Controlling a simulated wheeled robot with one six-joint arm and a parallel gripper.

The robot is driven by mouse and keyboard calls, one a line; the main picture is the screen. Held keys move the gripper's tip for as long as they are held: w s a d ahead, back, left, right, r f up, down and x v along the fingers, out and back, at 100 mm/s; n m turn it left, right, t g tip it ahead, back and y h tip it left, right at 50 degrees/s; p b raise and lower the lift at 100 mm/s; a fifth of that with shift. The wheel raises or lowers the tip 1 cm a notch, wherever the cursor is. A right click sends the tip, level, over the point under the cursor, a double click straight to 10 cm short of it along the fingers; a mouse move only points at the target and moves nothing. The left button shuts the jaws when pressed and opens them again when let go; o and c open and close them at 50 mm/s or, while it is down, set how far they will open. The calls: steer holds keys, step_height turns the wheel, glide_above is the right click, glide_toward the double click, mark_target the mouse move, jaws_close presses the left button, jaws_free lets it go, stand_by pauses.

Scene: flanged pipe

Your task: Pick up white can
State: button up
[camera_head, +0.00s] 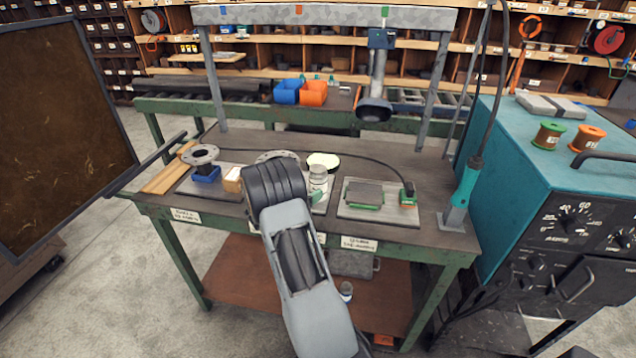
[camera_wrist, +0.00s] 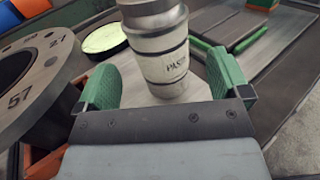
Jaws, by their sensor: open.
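A white can (camera_wrist: 160,62) with a metal top and a printed label stands upright on a light plate on the workbench. It shows in the head view (camera_head: 318,178) just right of my arm's end. My gripper (camera_wrist: 163,85) is open, with its green fingers on either side of the can's lower part. A small gap shows between the right finger and the can; contact on the left is hard to judge. In the head view my arm hides most of the gripper; only a bit of green finger (camera_head: 316,196) shows.
A large flange marked 57 (camera_wrist: 30,75) is close on the left in the wrist view. A yellow-topped round lid (camera_head: 323,160) lies behind the can. A tray with a grey block (camera_head: 365,193) is to the right. A teal machine (camera_head: 540,170) stands right of the bench.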

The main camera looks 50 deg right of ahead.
mark_target(319, 180)
steer(key=shift+s+d+p, duration=0.2)
steer(key=shift+d+p, duration=0.55)
steer(key=shift+d, duration=2.1)
steer(key=shift+r, duration=0.1)
steer(key=shift+c, duration=0.3)
steer(key=c, duration=1.1)
steer(key=shift+c, duration=0.3)
steer(key=shift+r, duration=0.1)
